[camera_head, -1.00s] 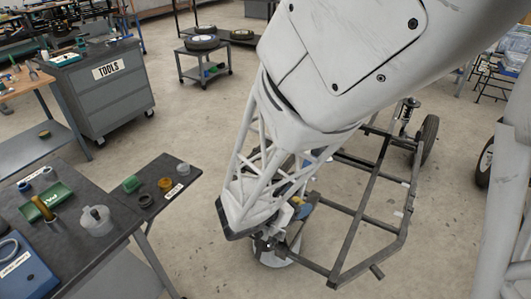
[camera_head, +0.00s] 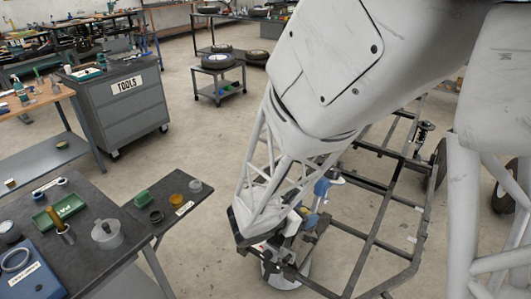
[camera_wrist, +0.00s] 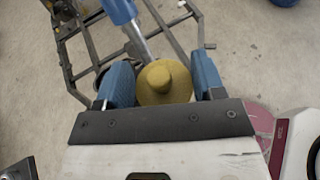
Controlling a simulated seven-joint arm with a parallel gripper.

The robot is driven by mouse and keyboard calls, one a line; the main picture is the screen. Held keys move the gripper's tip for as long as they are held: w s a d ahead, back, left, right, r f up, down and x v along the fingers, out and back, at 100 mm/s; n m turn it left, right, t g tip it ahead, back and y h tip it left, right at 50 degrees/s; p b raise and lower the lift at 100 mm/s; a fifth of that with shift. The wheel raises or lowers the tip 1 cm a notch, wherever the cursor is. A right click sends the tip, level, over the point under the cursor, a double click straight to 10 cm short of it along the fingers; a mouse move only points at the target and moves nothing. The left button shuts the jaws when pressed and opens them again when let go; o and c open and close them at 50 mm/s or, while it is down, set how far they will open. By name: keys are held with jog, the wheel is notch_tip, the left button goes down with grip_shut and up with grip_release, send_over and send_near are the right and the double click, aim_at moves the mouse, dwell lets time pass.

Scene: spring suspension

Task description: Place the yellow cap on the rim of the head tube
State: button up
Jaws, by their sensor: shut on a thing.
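The yellow cap (camera_wrist: 163,84) is a round, hat-shaped piece with a raised knob. In the wrist view it sits between the two blue fingers of my gripper (camera_wrist: 163,78), which is shut on it. A blue rod with a silver end (camera_wrist: 121,10) reaches down toward the cap's far edge; I cannot tell whether they touch. A dark round edge shows beside the left finger, mostly hidden, and I cannot tell whether it is the head tube. In the head view my arm hides the cap, above the near end of the dark frame (camera_head: 368,245).
A dark table (camera_head: 75,225) with a green tray (camera_head: 60,211) and a clear jar (camera_head: 107,234) stands at the left. A small side shelf (camera_head: 165,222) holds several cups and rings. A grey tool cabinet (camera_head: 122,105) stands behind. Bare floor lies between.

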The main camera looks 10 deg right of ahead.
jog(key=w, duration=0.7)
jog(key=w+f, duration=0.1)
jog(key=w, duration=0.3)
jog(key=shift+d, duration=0.3)
jog(key=shift+w, duration=0.25)
jog(key=shift+w+f, duration=0.15)
jog(key=shift+f, duration=1.65)
jog(key=shift+f, duration=0.2)
jog(key=o, duration=0.9)
